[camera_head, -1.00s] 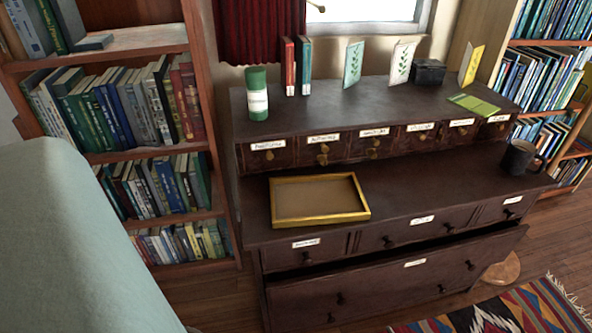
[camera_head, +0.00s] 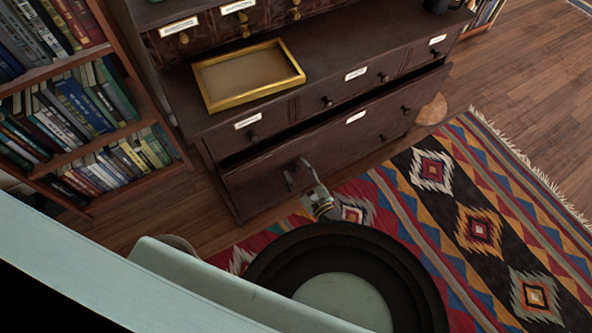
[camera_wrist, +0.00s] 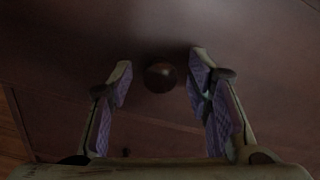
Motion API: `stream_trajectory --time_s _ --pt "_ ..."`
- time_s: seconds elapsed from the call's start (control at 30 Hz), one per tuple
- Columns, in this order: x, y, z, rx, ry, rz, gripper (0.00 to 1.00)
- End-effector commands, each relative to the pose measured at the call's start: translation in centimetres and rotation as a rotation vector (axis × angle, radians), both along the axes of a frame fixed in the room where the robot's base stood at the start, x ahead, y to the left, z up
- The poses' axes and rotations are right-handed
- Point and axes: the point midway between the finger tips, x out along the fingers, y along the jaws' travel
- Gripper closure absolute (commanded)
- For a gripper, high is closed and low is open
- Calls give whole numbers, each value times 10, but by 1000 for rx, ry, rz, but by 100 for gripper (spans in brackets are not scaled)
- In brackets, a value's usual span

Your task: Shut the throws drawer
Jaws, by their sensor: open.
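The wide bottom drawer (camera_head: 345,135) of a dark wooden chest stands pulled out, with a dark gap along its top edge. It carries a small white label (camera_head: 355,117) too small to read. My gripper (camera_head: 297,173) is at the left part of its front, close to the drawer's face. In the wrist view my gripper (camera_wrist: 160,95) is open, with a round dark knob (camera_wrist: 160,76) between and just beyond the fingertips. The drawer front (camera_wrist: 100,35) fills most of that view. I cannot tell whether the fingers touch the front.
A yellow-framed tray (camera_head: 250,95) lies on the chest's ledge above. Shut small drawers sit above the open one. A bookcase (camera_head: 165,125) stands at the left. A patterned rug (camera_head: 470,225) covers the floor at the right; bare wood floor (camera_head: 530,100) lies beyond.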

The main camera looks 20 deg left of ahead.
Motion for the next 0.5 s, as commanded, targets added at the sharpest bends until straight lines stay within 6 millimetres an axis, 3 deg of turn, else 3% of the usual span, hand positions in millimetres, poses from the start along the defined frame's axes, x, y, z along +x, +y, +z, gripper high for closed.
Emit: stream_trajectory --time_s 0.4,0.5 --pt "7 9 1 -1 0 -1 55" --pt "7 9 1 -1 0 -1 60"
